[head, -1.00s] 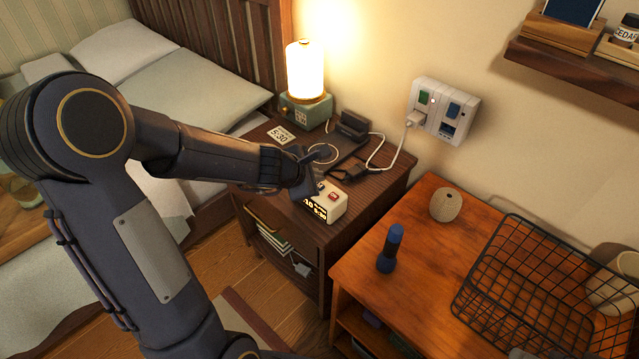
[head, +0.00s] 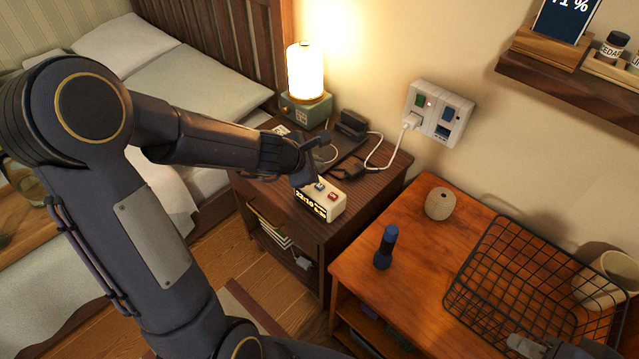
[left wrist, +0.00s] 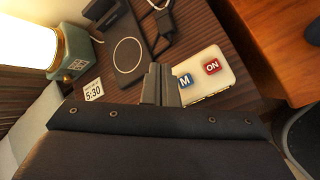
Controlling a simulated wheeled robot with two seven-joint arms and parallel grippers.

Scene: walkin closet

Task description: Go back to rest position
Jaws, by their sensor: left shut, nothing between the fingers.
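My left gripper (head: 308,172) is shut and empty, pointing down over the nightstand (head: 345,200). Its tips are close to the blue M button of a cream alarm clock (head: 321,205). In the left wrist view the shut fingers (left wrist: 160,84) overlap the clock's left edge beside the blue button, and the clock (left wrist: 208,72) also shows a red ON button. I cannot tell whether the tips touch it. A grey shape (head: 530,346) at the bottom right edge may be part of my right gripper; its jaws cannot be made out.
A lit lamp (head: 306,80), a charging pad (left wrist: 128,54) and cables crowd the nightstand's back. The orange wooden cabinet (head: 405,290) holds a blue flashlight (head: 386,246), a round beige object (head: 440,203) and a black wire basket (head: 490,250). A wall outlet (head: 438,112) and shelf (head: 570,85) are behind.

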